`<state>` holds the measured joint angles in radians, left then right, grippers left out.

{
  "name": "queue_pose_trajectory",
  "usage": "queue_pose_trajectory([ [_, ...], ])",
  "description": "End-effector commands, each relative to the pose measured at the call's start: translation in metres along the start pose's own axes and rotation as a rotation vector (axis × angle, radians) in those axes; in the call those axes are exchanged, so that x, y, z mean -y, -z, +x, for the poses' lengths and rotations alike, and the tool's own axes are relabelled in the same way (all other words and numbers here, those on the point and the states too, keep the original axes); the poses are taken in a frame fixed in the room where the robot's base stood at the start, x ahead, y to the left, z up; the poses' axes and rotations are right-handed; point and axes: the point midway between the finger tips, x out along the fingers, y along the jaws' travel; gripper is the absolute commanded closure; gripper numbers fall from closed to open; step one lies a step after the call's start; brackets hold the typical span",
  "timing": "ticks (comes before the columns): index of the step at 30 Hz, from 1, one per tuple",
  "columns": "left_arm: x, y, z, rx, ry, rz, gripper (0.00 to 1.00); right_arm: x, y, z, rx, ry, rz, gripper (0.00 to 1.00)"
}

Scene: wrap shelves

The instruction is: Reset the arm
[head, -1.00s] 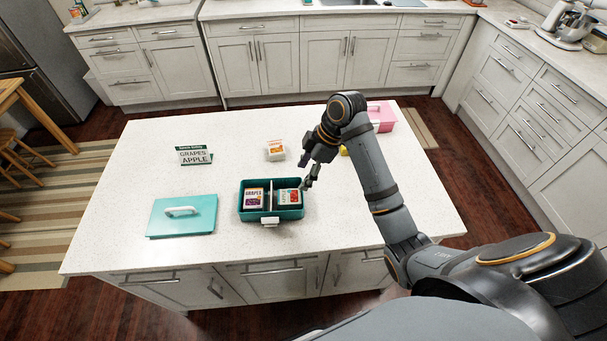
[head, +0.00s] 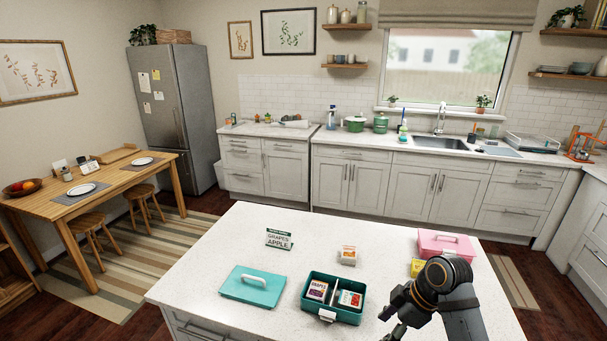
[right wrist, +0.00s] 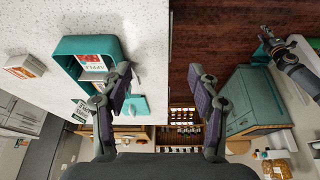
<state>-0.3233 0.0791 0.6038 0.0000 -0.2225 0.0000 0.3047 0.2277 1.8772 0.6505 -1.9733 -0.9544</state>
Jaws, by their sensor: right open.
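My right gripper (head: 396,322) is at the lower right of the head view, above the island and right of the teal lunchbox (head: 312,311). In the right wrist view the fingers of that gripper (right wrist: 160,95) are wide apart with nothing between them. The lunchbox stands open, with a grapes box (head: 317,290) in its left compartment and an apple box (head: 350,299) in its right one. The right wrist view also shows the lunchbox (right wrist: 58,58), beyond the fingers. My left gripper (right wrist: 266,38) seems to show small at that view's upper right; its jaws are unclear.
The teal lid (head: 252,286) lies left of the lunchbox. A grapes and apple sign (head: 279,239) and a small white-orange box (head: 348,256) stand behind. A pink lunchbox (head: 445,244) and a yellow box (head: 417,267) are at the right. The island's front left is clear.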

Motion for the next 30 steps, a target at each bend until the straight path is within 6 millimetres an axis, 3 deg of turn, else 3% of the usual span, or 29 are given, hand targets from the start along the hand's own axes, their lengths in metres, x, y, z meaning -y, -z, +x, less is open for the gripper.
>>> queue_pose_trajectory([
  [6,0.001,0.036,-0.001,-0.055,0.001,-0.002,0.6,0.021,-0.02,0.023,0.039,-0.041,0.154,0.39],
  [9,0.001,0.043,-0.001,-0.065,0.001,-0.003,0.6,0.032,-0.03,0.032,0.056,-0.069,0.236,0.39],
  [19,0.001,0.029,0.0,-0.042,0.001,-0.002,0.6,0.08,-0.072,0.056,0.112,-0.205,0.57,0.39],
  [24,0.0,0.02,0.0,-0.028,0.001,-0.001,0.6,0.106,-0.094,0.056,0.128,-0.292,0.74,0.39],
  [30,0.001,0.024,0.0,-0.035,0.001,-0.002,0.6,0.135,-0.117,0.049,0.134,-0.398,0.928,0.39],
])
